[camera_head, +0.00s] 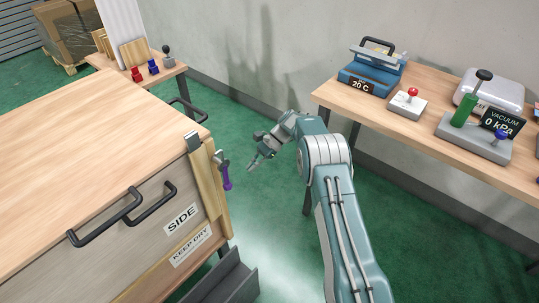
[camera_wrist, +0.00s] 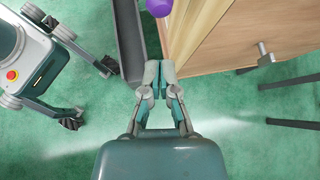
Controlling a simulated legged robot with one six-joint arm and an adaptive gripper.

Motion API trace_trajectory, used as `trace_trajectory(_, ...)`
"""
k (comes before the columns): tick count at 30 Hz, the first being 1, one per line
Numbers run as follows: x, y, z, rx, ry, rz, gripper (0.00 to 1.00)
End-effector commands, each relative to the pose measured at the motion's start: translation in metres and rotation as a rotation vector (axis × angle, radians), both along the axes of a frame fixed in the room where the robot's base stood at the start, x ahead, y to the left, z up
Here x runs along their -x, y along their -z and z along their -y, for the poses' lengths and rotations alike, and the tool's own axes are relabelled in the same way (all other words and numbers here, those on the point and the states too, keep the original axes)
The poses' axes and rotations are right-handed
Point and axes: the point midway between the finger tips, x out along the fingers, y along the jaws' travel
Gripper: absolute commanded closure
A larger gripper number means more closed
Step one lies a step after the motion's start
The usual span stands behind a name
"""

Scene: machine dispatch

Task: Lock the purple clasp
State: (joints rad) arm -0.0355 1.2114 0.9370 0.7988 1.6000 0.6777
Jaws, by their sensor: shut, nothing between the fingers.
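The purple clasp (camera_head: 227,178) is a short purple handle on a grey metal fitting at the right-hand corner edge of the wooden crate (camera_head: 95,120). It hangs downward in the head view. In the wrist view a purple part of it (camera_wrist: 159,7) shows at the top edge, cut off by the frame. My gripper (camera_head: 255,158) is to the right of the clasp in the head view, apart from it. In the wrist view my gripper (camera_wrist: 159,72) has its fingertips together, with nothing between them, below the purple part in the picture.
A grey channel (camera_head: 222,280) lies beside the crate's base. Black handles (camera_head: 105,220) stick out from the crate's side. A bench (camera_head: 430,115) with a blue device (camera_head: 372,72) and lever boxes stands at right. Green floor between crate and bench is clear.

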Motion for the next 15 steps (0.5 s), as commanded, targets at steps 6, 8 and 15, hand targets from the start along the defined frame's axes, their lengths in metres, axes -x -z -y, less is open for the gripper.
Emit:
trace_trajectory(6, -0.016, 0.002, 0.024, 0.001, 0.001, 0.000, 1.00)
trace_trajectory(8, -0.020, 0.002, 0.029, 0.000, 0.001, 0.000, 1.00)
trace_trajectory(15, -0.034, 0.002, 0.049, -0.002, 0.002, 0.000, 1.00)
